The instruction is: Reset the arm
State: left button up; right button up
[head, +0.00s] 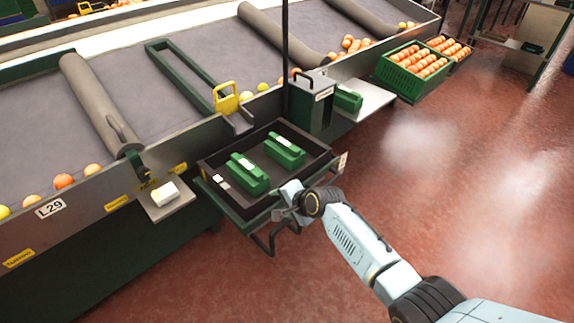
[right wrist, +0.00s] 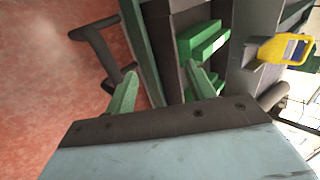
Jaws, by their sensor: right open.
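My right arm reaches in from the lower right in the head view, and its gripper (head: 291,200) is at the near right edge of a dark tray (head: 213,165). In the right wrist view the two green fingers of this gripper (right wrist: 160,92) are apart with nothing held between them. The tray's rim runs between and beyond the fingers there. Two green box-like devices, one on the left (head: 249,174) and one on the right (head: 284,152), lie in the tray. My left gripper does not show.
A sorting conveyor (head: 150,85) with oranges along its lower edge runs behind the tray. A yellow-handled device (head: 226,98) stands on its rim. A green crate of oranges (head: 411,72) sits at upper right. A white block (head: 166,193) rests on a small shelf. The red floor at right is clear.

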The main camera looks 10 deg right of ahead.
jog(key=shift+s+f, duration=0.1)
jog(key=shift+s, duration=0.05)
jog(key=s+d+r+n+g+h, duration=0.15)
jog(key=s+d+n, duration=0.35)
jog(key=s, duration=0.7)
jog(key=s+d+r+n+g+h, duration=0.1)
jog(key=s+d+r+n+h, duration=0.15)
jog(key=s+d, duration=0.7)
jog(key=s+d+r+n+g+h, duration=0.1)
jog(key=s+d+r+n, duration=0.3)
jog(key=s, duration=1)
notch_tip(320, 180, down, 27)
jog(key=s+n+g, duration=0.1)
jog(key=s+g, duration=0.1)
jog(key=s, duration=0.1)
jog(key=s+d+f, duration=0.2)
jog(key=s+f, duration=1.1)
jog(key=s, duration=0.2)
jog(key=shift+s+d+f+g+h, duration=0.3)
jog(key=shift+d+f+g, duration=0.05)
jog(key=shift+f, duration=0.05)
